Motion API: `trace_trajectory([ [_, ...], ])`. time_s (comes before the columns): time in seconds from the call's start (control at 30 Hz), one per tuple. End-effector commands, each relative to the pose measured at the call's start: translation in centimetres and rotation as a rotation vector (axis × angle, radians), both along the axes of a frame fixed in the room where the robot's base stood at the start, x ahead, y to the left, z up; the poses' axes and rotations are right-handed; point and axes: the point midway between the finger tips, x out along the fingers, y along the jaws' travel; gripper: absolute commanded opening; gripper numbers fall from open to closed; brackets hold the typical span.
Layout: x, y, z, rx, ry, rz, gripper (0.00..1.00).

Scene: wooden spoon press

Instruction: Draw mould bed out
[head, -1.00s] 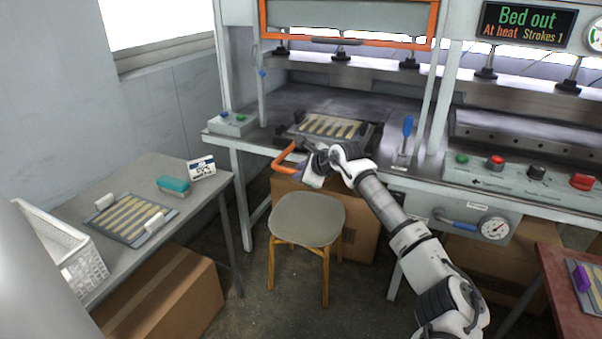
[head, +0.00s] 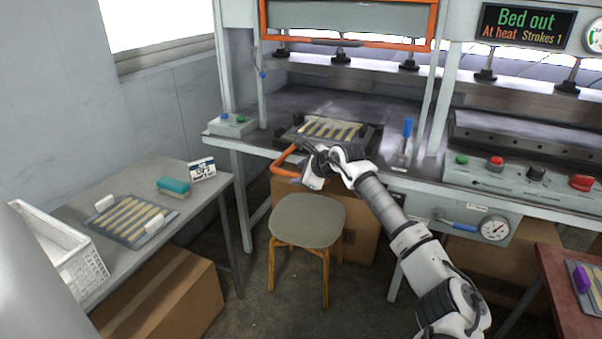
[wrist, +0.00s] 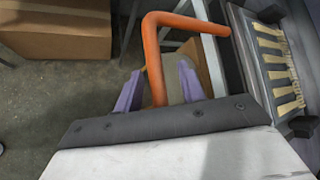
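The mould bed (head: 372,142) is a dark frame with several pale wooden spoons in it. It lies at the front of the press table in the head view and shows at the right of the wrist view (wrist: 244,45). Its bent orange handle (head: 282,164) sticks out over the table's front edge. In the wrist view the handle (wrist: 187,21) runs down between the purple fingers of my gripper (wrist: 160,88). The fingers stand apart, with visible gaps beside the bar. My gripper (head: 305,177) is at the handle in the head view; its palm hides the lower part of the bar.
A display (head: 527,23) reads "Bed out", "At heat", "Strokes 1". A stool (head: 308,220) stands below my gripper. The left table (head: 165,222) holds a spoon tray, a teal brush (head: 173,186) and a white basket (head: 85,270). A blue-handled tool (head: 407,128) stands right of the bed.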

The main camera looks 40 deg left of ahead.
Motion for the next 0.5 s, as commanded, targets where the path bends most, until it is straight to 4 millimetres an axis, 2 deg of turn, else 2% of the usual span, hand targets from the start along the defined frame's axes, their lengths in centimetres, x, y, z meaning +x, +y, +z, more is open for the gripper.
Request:
trace_trajectory([
  [0.17, -0.3, -1.7, 1.1, 0.0, -0.004, -0.001, 0.4],
  [0.5, -1.9, -7.7, 5.6, 0.0, -0.004, -0.002, 0.4],
])
